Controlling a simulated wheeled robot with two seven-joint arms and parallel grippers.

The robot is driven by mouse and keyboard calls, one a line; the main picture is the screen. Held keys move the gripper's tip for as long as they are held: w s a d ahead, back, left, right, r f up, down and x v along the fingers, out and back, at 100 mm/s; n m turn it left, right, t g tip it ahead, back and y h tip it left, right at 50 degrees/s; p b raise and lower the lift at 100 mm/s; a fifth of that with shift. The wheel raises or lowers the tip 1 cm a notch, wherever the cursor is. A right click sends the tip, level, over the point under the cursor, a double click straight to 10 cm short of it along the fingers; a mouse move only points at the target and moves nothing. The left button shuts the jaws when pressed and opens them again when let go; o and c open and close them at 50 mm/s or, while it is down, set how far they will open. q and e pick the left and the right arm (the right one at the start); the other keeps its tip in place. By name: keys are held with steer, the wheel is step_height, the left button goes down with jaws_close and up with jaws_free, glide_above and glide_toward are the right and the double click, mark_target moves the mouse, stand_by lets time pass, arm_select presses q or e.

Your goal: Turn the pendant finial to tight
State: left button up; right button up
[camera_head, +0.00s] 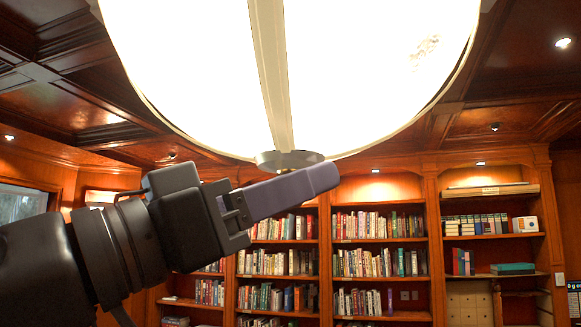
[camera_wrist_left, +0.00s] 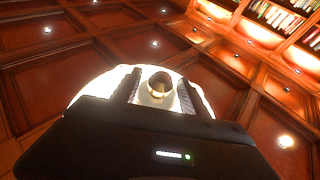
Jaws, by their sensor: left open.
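The pendant finial (camera_head: 288,159) is a small metallic disc at the bottom centre of the glowing white pendant bowl (camera_head: 190,75). In the left wrist view, the finial (camera_wrist_left: 160,86) shows as a round, gold-toned knob in front of the bright bowl (camera_wrist_left: 103,86). My left gripper (camera_head: 325,178) comes in from the left, with its purple-grey finger just below the finial. In the left wrist view, the open left gripper (camera_wrist_left: 158,82) has one finger on each side of the finial, with gaps visible. Whether the fingertips reach its height is unclear. My right gripper is in neither view.
Bookshelves (camera_head: 380,211) full of books stand along the far wall, well behind the pendant. A dark wood coffered ceiling (camera_head: 70,90) with small lamps spreads above. The air below the bowl to the right of my left gripper looks clear.

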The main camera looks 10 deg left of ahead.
arm_select(q)
steer(key=shift+w+d, duration=0.1)
steer(key=shift+c, duration=0.3)
jaws_close()
